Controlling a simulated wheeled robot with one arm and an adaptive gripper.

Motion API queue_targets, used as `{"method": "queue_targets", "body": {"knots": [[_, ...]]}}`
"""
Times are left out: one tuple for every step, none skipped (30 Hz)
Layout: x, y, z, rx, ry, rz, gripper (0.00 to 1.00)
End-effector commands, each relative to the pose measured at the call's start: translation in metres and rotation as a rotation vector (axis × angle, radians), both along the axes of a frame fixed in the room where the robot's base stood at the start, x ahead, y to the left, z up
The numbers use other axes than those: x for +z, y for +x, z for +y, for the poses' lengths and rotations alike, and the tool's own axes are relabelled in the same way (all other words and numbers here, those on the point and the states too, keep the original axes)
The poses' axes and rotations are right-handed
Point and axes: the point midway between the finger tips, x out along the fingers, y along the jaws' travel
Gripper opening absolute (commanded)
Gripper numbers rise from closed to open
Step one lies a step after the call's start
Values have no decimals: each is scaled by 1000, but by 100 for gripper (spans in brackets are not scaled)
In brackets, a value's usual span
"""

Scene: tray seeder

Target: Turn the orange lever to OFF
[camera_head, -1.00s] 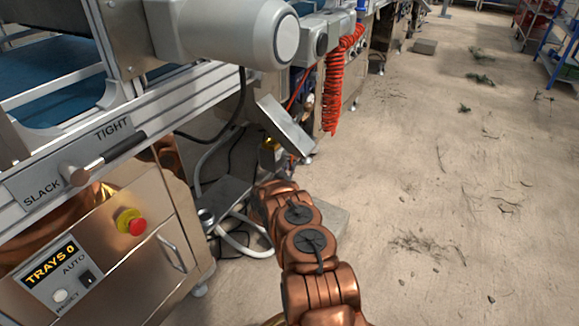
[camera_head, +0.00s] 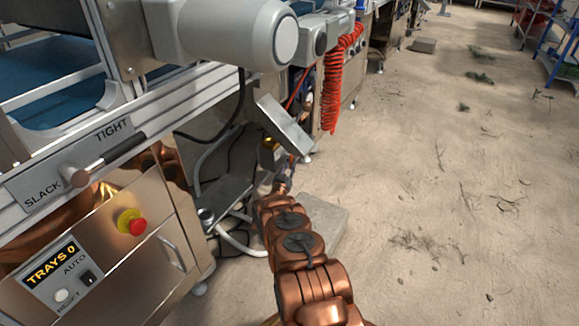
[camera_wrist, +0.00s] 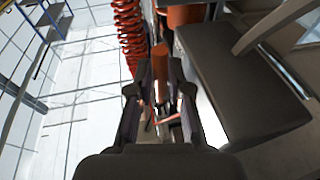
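An orange bar-shaped piece, which looks like the lever (camera_wrist: 159,57), shows in the wrist view between and just beyond my fingertips. My gripper (camera_wrist: 161,78) has its two dark fingers apart, one on each side of that piece in the picture. I cannot tell whether either finger touches it. In the head view my copper arm reaches towards the machine's lower side below a tilted grey panel. The gripper end is small and partly hidden there, and I cannot make out the lever or an OFF mark.
A tilted grey panel (camera_head: 285,125) hangs close to my arm. A coiled red hose (camera_head: 337,80) hangs beyond it. A SLACK/TIGHT handle (camera_head: 100,160) and a red button (camera_head: 136,224) are at left. The floor (camera_head: 450,180) at right is mostly clear.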

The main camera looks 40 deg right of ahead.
Motion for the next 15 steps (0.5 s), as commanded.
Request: {"method": "queue_targets", "body": {"knots": [[0,0,0,0,0,0,26],[0,0,0,0,0,0,26],[0,0,0,0,0,0,26],[0,0,0,0,0,0,26],[0,0,0,0,0,0,26],[0,0,0,0,0,0,26],[0,0,0,0,0,0,26],[0,0,0,0,0,0,26],[0,0,0,0,0,0,26],[0,0,0,0,0,-1,26],[0,0,1,0,1,0,26],[0,-1,2,0,1,0,26],[-1,-1,3,1,1,1,26],[-1,-2,4,1,2,1,26],[-2,-3,6,1,2,2,26]]}}
